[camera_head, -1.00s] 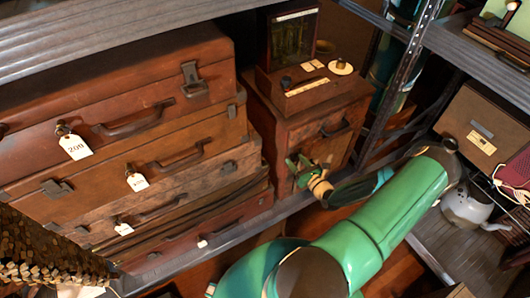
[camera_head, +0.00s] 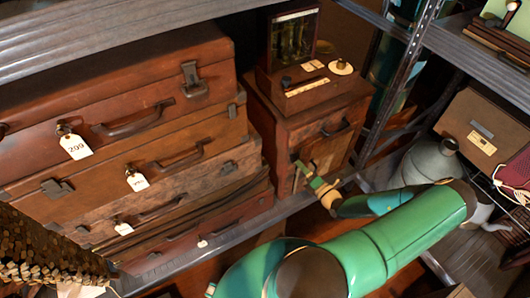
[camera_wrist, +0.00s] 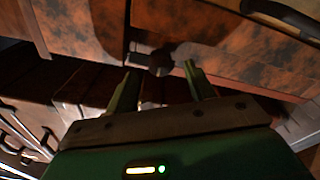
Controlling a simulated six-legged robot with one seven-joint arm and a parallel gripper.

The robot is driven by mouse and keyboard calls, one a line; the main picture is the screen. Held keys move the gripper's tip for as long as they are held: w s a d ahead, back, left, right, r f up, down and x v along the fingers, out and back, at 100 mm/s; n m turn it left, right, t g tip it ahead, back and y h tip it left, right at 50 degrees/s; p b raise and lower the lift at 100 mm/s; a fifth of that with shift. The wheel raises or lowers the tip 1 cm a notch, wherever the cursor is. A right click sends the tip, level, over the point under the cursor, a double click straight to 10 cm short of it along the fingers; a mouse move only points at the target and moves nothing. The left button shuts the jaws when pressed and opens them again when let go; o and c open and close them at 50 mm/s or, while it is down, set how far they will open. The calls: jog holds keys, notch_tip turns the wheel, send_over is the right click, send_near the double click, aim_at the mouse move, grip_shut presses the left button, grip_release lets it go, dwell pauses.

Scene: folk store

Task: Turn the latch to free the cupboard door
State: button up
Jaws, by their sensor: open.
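The cupboard (camera_head: 352,112) is a small red-brown wooden cabinet right of the suitcases, with a dark handle (camera_head: 336,129) on its front. In the wrist view its mottled brown front (camera_wrist: 215,63) fills the upper part. A small dark knob-like piece, seemingly the latch (camera_wrist: 157,62), sits near the front's edge. My gripper (camera_wrist: 162,82) is open and empty, its two green fingers pointing at the front on either side below the latch. Contact cannot be told. In the head view my gripper (camera_head: 314,182) is low before the cupboard, and the latch cannot be made out.
Stacked brown suitcases (camera_head: 130,130) with paper tags stand close on the left. A dark display box (camera_head: 292,40) stands on the cupboard. A metal shelf post (camera_head: 405,80) rises to the right. A grey kettle-like vessel (camera_head: 430,163) stands on the right shelf, behind my arm.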

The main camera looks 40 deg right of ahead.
jog(key=s, duration=0.9)
jog(key=w+a+r+n+g+y, duration=0.4)
jog(key=a+r+n+g, duration=0.4)
jog(key=r+n, duration=0.5)
jog(key=w+a+r+n+g+y, duration=0.4)
jog(key=a+r+n+g, duration=0.3)
jog(key=n, duration=1.1)
jog(key=shift+w+a+r+g, duration=0.15)
jog(key=shift+a+r+g, duration=0.25)
jog(key=shift+a+r, duration=2.2)
jog(key=shift+d+r, duration=0.4)
jog(key=shift+r, duration=0.1)
jog(key=s+a+r+n+t+h, duration=0.1)
jog(key=s+a+r+n+h, duration=0.2)
jog(key=a+r+n, duration=0.4)
jog(key=s+a+r+n+t+h, duration=0.2)
jog(key=s+a+r+n+h, duration=0.2)
jog(key=a+r+n, duration=0.3)
notch_tip(320, 180, up, 6)
jog(key=n, duration=0.4)
jog(key=shift+a+r, duration=0.15)
jog(key=shift+a, duration=0.25)
